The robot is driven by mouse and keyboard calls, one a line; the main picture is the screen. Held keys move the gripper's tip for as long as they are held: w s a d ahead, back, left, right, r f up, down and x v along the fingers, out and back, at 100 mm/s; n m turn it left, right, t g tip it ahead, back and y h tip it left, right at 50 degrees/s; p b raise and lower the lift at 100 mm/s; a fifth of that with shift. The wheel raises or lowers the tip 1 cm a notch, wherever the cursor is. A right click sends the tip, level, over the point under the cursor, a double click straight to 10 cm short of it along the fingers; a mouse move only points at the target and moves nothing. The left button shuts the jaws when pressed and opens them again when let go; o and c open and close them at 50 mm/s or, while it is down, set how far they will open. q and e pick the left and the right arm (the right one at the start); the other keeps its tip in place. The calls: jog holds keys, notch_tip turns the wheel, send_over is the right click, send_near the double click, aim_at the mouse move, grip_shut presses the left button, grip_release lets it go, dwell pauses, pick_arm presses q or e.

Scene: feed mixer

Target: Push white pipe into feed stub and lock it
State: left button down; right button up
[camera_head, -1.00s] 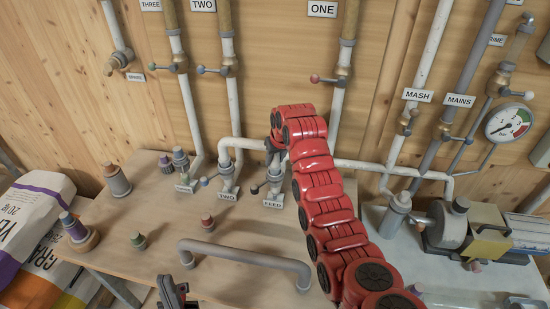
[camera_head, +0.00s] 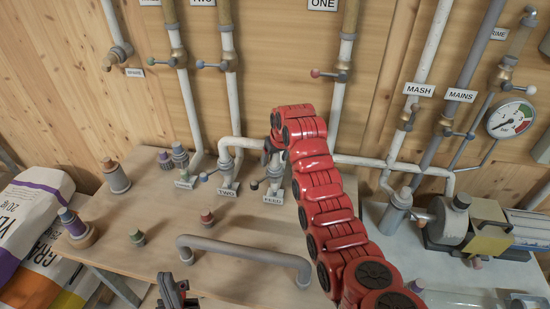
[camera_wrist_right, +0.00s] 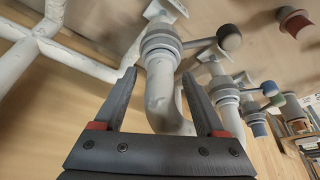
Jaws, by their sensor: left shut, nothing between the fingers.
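The white pipe (camera_head: 236,143) bends over between the stub marked TWO and the feed stub (camera_head: 274,182). In the right wrist view the pipe (camera_wrist_right: 164,92) runs between my right fingers, its end at the feed stub's grey collar (camera_wrist_right: 161,44). The feed lever's dark knob (camera_head: 255,187) sticks out to the left. My right gripper (camera_head: 271,148) is at the pipe's feed end, partly hidden by its red arm. In the wrist view its fingers (camera_wrist_right: 164,100) are open, one on each side of the pipe. My left gripper (camera_head: 172,290) is shut and empty at the bottom edge.
A grey handrail (camera_head: 243,252) stands at the table's front. Several capped plugs (camera_head: 116,177) stand on the left of the table. The TWO stub (camera_head: 227,178) with its lever is close to the left of the feed stub. A pump (camera_head: 450,223) stands at the right.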

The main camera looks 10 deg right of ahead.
jog(key=shift+r, duration=0.1)
jog(key=p+v, duration=0.6)
jog(key=v, duration=1.1)
jog(key=shift+p, duration=0.3)
jog(key=shift+d+r, duration=0.1)
jog(key=shift+r, duration=0.05)
